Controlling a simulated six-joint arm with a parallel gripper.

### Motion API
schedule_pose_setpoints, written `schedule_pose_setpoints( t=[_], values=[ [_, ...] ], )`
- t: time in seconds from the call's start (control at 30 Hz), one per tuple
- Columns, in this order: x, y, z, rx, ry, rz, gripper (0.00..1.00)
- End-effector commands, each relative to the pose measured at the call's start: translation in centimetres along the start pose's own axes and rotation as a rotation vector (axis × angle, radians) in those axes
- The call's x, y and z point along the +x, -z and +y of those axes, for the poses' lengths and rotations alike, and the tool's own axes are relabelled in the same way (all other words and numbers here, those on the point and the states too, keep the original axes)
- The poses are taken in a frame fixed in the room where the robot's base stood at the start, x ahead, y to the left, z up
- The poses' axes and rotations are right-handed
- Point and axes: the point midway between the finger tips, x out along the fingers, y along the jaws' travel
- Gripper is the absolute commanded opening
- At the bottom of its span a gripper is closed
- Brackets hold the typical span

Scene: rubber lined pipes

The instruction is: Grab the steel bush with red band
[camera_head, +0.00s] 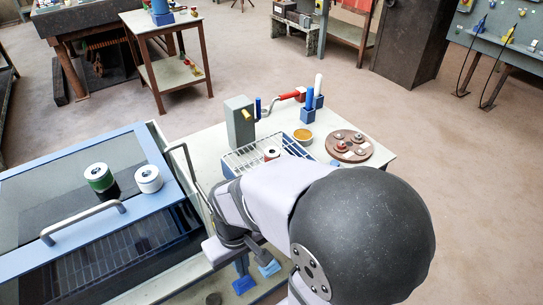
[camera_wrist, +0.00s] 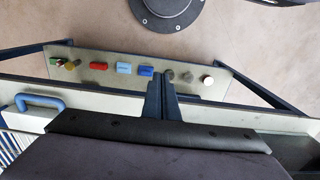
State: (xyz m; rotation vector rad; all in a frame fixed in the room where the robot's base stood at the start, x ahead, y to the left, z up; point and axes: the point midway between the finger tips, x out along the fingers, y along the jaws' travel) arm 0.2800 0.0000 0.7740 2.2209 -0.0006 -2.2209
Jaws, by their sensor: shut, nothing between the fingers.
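The band is too small to be sure of. My gripper (camera_wrist: 160,96) is shut and empty in the wrist view, with its two dark fingers together. In the head view my arm covers the near part of the bench, and I cannot make out the fingertips.
A round brown board (camera_head: 349,158) with several small parts is at right. A grey block (camera_head: 239,122) and blue holders stand behind the rack.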

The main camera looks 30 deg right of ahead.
Motion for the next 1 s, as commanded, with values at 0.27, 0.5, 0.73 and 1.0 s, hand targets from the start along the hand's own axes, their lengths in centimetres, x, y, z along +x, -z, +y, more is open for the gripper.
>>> schedule_pose_setpoints(
  t=[0.27, 0.5, 0.73, 1.0],
  values=[
    [0.0, 0.0, 0.0, 0.0, 0.0, 0.0, 0.0],
    [0.0, 0.0, 0.0, 0.0, 0.0, 0.0, 0.45],
    [0.0, 0.0, 0.0, 0.0, 0.0, 0.0, 0.59],
    [-0.4, 0.8, 1.5, 0.001, -0.032, 0.027, 0.59]
  ],
)
